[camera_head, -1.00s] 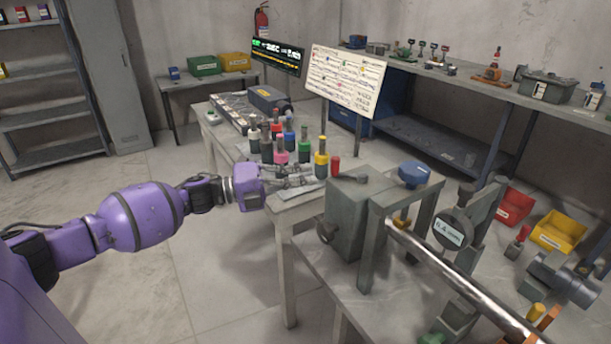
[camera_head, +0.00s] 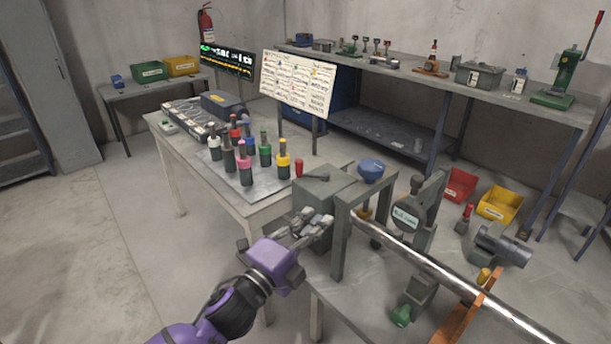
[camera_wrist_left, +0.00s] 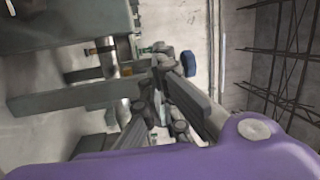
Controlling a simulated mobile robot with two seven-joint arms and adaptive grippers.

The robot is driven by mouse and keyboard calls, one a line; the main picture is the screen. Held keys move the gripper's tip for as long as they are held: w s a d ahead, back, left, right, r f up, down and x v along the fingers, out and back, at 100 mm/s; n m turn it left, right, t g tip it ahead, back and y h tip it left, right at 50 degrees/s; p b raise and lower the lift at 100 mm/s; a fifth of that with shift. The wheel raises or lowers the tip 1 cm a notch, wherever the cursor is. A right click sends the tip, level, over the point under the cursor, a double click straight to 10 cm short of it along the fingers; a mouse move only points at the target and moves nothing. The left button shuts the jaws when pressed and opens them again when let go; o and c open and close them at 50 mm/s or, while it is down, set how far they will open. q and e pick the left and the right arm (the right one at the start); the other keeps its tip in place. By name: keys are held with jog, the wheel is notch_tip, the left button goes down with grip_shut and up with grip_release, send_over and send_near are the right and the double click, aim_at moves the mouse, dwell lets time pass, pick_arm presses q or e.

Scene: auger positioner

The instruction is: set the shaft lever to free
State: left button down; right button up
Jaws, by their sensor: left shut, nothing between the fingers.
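A grey machine housing (camera_head: 322,190) stands at the near end of the bench. A polished shaft (camera_head: 440,264) runs from its frame (camera_head: 343,240) toward the lower right. A blue knob (camera_head: 370,170) sits on top, and a short red-tipped handle (camera_head: 299,169) stands at the housing's back left. I cannot tell which part is the shaft lever. My left gripper (camera_head: 318,222) is shut and empty, in front of the housing's near side and hiding part of it; contact is unclear. In the left wrist view its fingers (camera_wrist_left: 163,92) point toward grey machine parts. My right gripper is not in view.
A dial gauge (camera_head: 408,216) and an orange bar (camera_head: 468,312) stand along the shaft. Several coloured-top tools stand on a plate (camera_head: 270,188) on the table behind. Red (camera_head: 459,184) and yellow (camera_head: 499,203) bins lie beyond the bench. The floor at left is clear.

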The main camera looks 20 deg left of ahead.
aim_at(306, 190)
pick_arm(q)
jog(key=w+a+y, duration=0.1)
jog(key=w+a, duration=0.1)
jog(key=w, duration=0.2)
jog(key=w+a+y, duration=0.2)
jog(key=w, duration=0.2)
jog(key=w+a+r+n+y+p, duration=0.1)
jog(key=w+a+y, duration=0.1)
jog(key=w, duration=0.2)
jog(key=shift+w, duration=0.35)
jog(key=shift+w+a, duration=0.1)
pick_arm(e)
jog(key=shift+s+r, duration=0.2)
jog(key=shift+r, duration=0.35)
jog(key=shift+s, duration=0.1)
pick_arm(q)
jog(key=shift+a, duration=0.25)
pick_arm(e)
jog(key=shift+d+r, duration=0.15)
